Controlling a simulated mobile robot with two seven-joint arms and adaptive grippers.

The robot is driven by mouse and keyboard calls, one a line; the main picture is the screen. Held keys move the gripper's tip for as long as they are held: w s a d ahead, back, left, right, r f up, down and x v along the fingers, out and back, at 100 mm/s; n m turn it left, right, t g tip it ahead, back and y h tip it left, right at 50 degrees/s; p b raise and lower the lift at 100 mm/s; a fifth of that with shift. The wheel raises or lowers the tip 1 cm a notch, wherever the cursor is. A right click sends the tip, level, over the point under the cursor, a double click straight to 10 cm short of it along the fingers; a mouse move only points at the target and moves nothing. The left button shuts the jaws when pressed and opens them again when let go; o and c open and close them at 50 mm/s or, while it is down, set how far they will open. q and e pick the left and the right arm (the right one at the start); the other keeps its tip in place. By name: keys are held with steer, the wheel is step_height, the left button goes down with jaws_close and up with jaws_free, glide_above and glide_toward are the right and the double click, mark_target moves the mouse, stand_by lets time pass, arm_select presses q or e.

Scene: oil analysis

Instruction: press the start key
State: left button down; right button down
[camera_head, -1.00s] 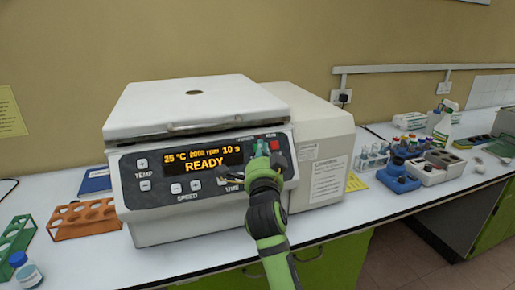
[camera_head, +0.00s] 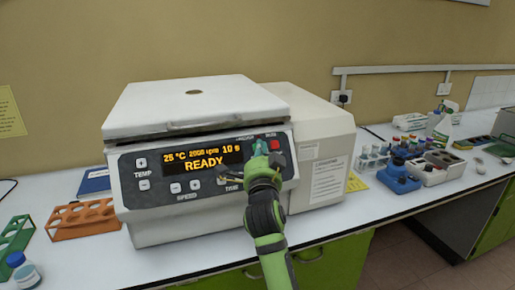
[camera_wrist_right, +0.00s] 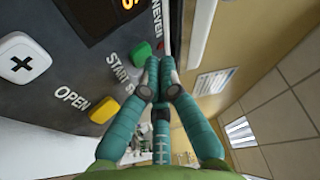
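The white centrifuge (camera_head: 195,105) stands on the bench with its lid down. Its display (camera_head: 202,158) reads READY, 25 °C and 10. My right gripper (camera_head: 259,150) is at the right part of its dark panel and covers some keys in the head view. In the right wrist view, a green key (camera_wrist_right: 141,53) beside the START lettering is just left of the fingertips. My right gripper (camera_wrist_right: 155,72) has its teal fingers drawn together with nothing between them. I cannot tell whether the tips touch the panel. My left gripper is not in view.
A yellow OPEN key (camera_wrist_right: 103,109) and a white plus key (camera_wrist_right: 22,60) are near the start key. A red key (camera_head: 275,145) is right of the gripper. An orange rack (camera_head: 85,220) stands left; tubes and a blue device (camera_head: 398,178) stand right.

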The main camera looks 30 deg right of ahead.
steer(key=shift+w+d+f+b, duration=0.1)
steer(key=shift+w+f+b, duration=0.2)
steer(key=shift+b, duration=0.1)
stand_by(0.3)
steer(key=shift+s+r, duration=0.1)
steer(key=shift+r, duration=0.1)
steer(key=shift+s+a+r+p, duration=0.2)
steer(key=shift+s+r+p, duration=0.05)
steer(key=shift+s+p, duration=0.25)
steer(key=s+r+p, duration=0.1)
steer(key=s+p, duration=0.1)
steer(key=s+a+r+p, duration=0.1)
steer(key=s, duration=0.1)
steer(key=shift+s+r, duration=0.1)
steer(key=shift+r, duration=0.25)
stand_by(0.9)
